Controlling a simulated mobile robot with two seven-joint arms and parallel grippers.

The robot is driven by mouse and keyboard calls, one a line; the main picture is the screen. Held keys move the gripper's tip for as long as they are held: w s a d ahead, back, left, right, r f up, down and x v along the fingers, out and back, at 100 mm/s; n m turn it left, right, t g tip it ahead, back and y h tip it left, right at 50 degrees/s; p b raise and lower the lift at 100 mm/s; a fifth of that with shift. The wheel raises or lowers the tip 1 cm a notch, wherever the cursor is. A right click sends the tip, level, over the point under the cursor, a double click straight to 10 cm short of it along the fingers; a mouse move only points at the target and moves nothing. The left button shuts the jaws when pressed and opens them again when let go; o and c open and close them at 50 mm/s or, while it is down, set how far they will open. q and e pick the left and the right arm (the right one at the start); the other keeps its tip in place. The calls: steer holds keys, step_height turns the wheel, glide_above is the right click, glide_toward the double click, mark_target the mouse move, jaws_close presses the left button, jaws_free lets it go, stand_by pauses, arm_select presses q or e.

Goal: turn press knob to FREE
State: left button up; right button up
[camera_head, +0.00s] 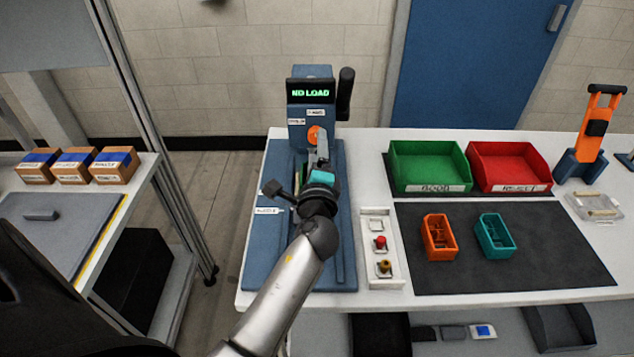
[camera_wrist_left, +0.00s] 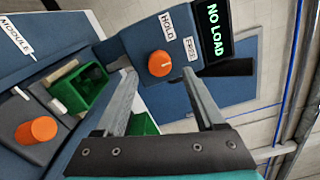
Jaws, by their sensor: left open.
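The press (camera_head: 310,100) is a blue column at the back of the bench with a lit screen reading NO LOAD. Its orange knob (camera_head: 314,134) is on the front below the screen. In the left wrist view the knob (camera_wrist_left: 160,64) is round with a small pale mark, beside labels reading HOLD (camera_wrist_left: 167,25) and FREE (camera_wrist_left: 190,48). My left gripper (camera_head: 319,150) is open in front of the press. In the left wrist view its fingers (camera_wrist_left: 157,73) frame the knob on both sides, with no visible contact. My right gripper is out of view.
A black handle (camera_head: 345,92) stands at the press's right side. A button panel (camera_head: 380,248), green bin (camera_head: 430,147) and red bin (camera_head: 508,149) are to the right. Orange (camera_head: 438,237) and teal (camera_head: 495,235) trays lie on a dark mat. Another orange knob (camera_wrist_left: 36,130) shows in the left wrist view.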

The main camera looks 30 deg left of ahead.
arm_select(q)
steer(key=b+v, duration=0.1)
steer(key=v, duration=1)
steer(key=shift+s+d+b, duration=0.25)
steer(key=shift+b, duration=0.1)
